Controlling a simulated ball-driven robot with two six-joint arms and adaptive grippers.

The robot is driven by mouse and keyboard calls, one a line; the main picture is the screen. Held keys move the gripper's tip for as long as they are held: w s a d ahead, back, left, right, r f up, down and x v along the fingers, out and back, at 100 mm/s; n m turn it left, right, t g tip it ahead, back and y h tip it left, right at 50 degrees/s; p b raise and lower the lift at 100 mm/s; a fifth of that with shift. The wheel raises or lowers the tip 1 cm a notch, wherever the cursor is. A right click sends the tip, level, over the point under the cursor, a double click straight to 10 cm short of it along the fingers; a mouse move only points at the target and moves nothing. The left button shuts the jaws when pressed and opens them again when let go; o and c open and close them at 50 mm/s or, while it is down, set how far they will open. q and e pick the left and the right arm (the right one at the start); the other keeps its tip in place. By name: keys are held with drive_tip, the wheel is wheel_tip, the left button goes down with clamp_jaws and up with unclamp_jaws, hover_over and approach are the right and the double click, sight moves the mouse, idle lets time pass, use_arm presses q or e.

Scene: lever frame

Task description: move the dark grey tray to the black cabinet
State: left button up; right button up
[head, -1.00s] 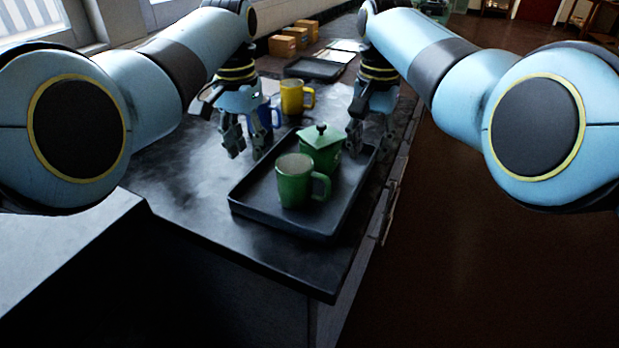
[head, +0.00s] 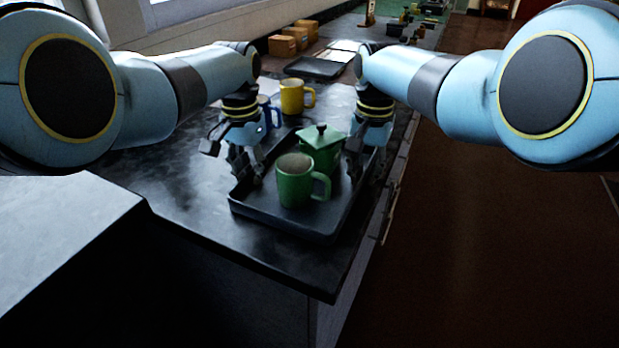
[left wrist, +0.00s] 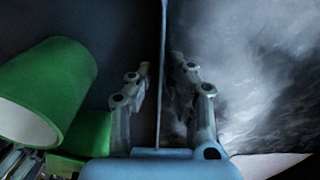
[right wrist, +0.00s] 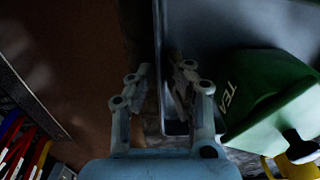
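The dark grey tray (head: 290,223) lies on the dark counter top and holds a green mug (head: 295,187) and a green lidded pot (head: 321,146). My left gripper (head: 250,180) is low at the tray's left side. In the left wrist view its fingers (left wrist: 161,85) stand apart on either side of the tray's thin wall. My right gripper (head: 368,176) is low at the tray's right side. In the right wrist view its fingers (right wrist: 160,78) also stand apart around the wall. I cannot make out a black cabinet for certain.
A yellow mug (head: 292,97) and a blue mug (head: 268,117) stand behind the tray. Another dark tray (head: 314,67) and small cardboard boxes (head: 288,43) are further back. The counter (head: 190,190) is clear left of the tray. Open brown floor (head: 480,250) lies to the right.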

use_arm(q)
clamp_jaws()
use_arm(e)
clamp_jaws()
use_arm(q)
drive_tip(key=shift+r, duration=0.2)
use_arm(e)
drive_tip(key=shift+r, duration=0.15)
